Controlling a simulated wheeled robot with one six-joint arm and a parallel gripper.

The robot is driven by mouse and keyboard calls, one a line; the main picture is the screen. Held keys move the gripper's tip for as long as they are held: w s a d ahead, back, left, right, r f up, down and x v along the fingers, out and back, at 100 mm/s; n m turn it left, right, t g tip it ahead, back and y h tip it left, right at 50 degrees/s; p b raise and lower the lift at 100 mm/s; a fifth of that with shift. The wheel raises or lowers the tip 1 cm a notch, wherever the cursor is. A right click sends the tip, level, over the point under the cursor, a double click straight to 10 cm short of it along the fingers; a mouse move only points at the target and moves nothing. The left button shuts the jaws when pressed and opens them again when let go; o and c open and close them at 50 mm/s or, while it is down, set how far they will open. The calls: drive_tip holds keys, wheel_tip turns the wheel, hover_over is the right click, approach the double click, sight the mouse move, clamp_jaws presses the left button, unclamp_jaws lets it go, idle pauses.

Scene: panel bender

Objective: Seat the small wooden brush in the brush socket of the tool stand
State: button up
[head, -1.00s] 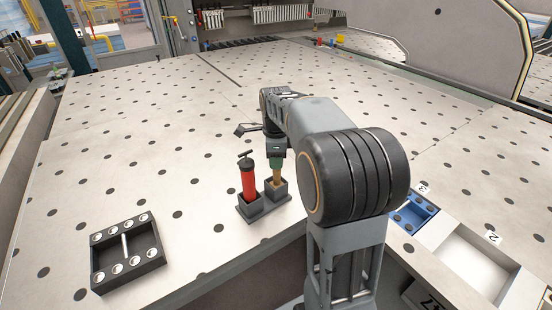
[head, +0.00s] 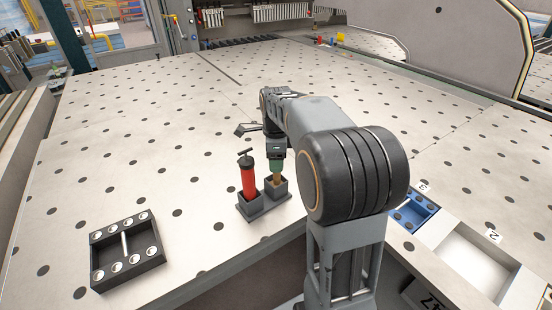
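The tool stand (head: 262,206) is a small dark grey block with two square sockets, near the table's front edge. The small wooden brush (head: 276,179), tan with a green upper part, stands upright at the right socket. Its lower end is hidden by the socket wall, so I cannot tell how deep it sits. My gripper (head: 276,154) points down directly above the brush, at its green top. The fingers are too small and dark to show whether they are closed on it. A red tool (head: 248,180) with a black top handle stands upright in the left socket.
A black tray (head: 127,255) with several round pale inserts and a centre bar lies at the lower left. A blue bin (head: 413,213) and a pale tray (head: 470,262) sit at the right. The perforated table (head: 150,120) is clear behind the stand.

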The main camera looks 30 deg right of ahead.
drive_tip(key=shift+r, duration=0.1)
wheel_tip(320, 180, up, 14)
idle(0.6)
drive_tip(key=shift+f, duration=0.2)
